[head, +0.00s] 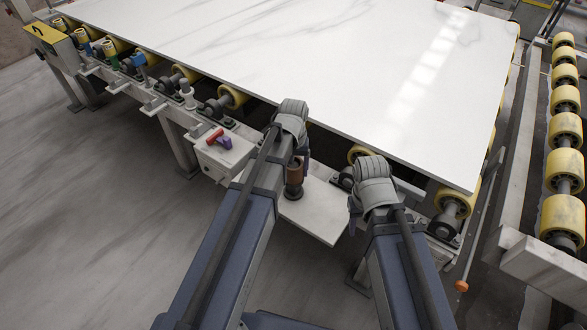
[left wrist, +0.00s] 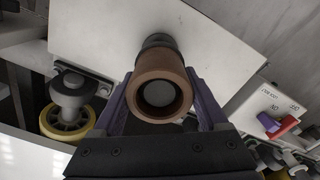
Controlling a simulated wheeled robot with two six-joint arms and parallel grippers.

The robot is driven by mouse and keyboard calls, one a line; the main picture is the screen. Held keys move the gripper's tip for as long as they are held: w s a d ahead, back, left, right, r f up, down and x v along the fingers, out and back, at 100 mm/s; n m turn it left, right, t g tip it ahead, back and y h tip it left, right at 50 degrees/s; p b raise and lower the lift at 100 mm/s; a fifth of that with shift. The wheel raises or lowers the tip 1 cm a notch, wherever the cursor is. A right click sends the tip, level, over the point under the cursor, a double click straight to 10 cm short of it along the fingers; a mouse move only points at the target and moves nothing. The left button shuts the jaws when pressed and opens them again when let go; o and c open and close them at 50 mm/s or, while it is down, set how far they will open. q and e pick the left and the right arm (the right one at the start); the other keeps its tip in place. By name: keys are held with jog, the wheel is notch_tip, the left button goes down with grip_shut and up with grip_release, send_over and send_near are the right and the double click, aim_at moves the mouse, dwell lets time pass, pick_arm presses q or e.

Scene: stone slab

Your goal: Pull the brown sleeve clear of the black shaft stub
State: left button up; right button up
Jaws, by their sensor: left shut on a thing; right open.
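The brown sleeve (head: 294,173) shows upright beside my left arm in the head view, above a pale plate. In the left wrist view the brown sleeve (left wrist: 160,74) is seen end-on between the purple fingers of my left gripper (left wrist: 160,84), which is shut on it. The black shaft stub (left wrist: 158,41) shows dark just behind the sleeve's far end, and a grey round face shows inside the bore. I cannot tell how much of the stub the sleeve covers. My right gripper (head: 354,216) is open and empty, right of the sleeve, mostly hidden by its wrist.
The pale plate (head: 316,212) lies below the sleeve. A white box with a red and purple switch (head: 219,139) stands to the left. The big white stone slab (head: 330,70) lies on yellow rollers (head: 232,97) just beyond my grippers. The floor at left is clear.

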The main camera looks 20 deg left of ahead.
pick_arm(q)
jog(key=shift+r, duration=0.15)
jog(key=shift+r+p, duration=3.5)
jog(key=shift+p, duration=0.1)
notch_tip(320, 180, up, 6)
jog(key=p, duration=0.6)
